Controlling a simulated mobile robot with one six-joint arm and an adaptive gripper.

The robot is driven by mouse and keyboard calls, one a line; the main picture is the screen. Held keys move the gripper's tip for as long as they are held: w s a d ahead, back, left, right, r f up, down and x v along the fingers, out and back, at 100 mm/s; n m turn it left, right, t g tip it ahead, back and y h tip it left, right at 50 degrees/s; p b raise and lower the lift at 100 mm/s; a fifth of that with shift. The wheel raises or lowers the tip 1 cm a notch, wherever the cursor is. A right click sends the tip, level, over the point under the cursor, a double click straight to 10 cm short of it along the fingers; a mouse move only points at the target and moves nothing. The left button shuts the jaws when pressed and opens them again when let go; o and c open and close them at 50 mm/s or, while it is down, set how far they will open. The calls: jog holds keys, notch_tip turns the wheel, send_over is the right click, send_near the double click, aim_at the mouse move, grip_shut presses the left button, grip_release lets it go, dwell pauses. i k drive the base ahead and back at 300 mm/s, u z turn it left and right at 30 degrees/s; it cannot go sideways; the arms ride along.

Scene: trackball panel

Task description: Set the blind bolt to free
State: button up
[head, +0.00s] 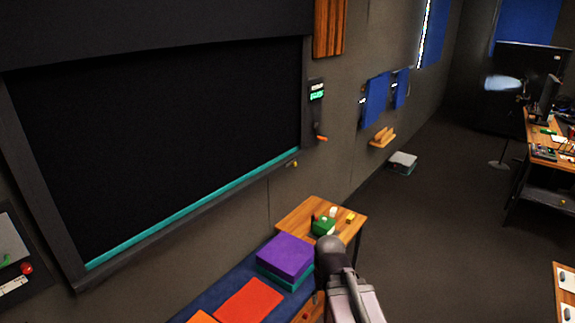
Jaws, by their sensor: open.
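A large dark blind (170,150) fills the framed opening on the left wall, with a teal bar (195,209) along its lower edge. A small yellow piece (295,163) sits at the lower right corner of the frame; it may be the blind bolt, but it is too small to read its setting. A narrow wall unit with a lit green label (316,96) is right of the blind. Below it is a crank with an orange handle (321,138). Part of my arm rises at the bottom centre; no gripper fingers show.
A blue bench (235,285) with purple and orange-red cushions stands below the blind. A small wooden table (345,215) holds a green box and small blocks. A desk with monitors (540,125) is at right.

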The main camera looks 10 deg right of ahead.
aim_at(293, 163)
jog(key=i, duration=0.9)
jog(key=z, duration=0.85)
jog(key=k, duration=0.15)
jog(key=u, duration=3.05)
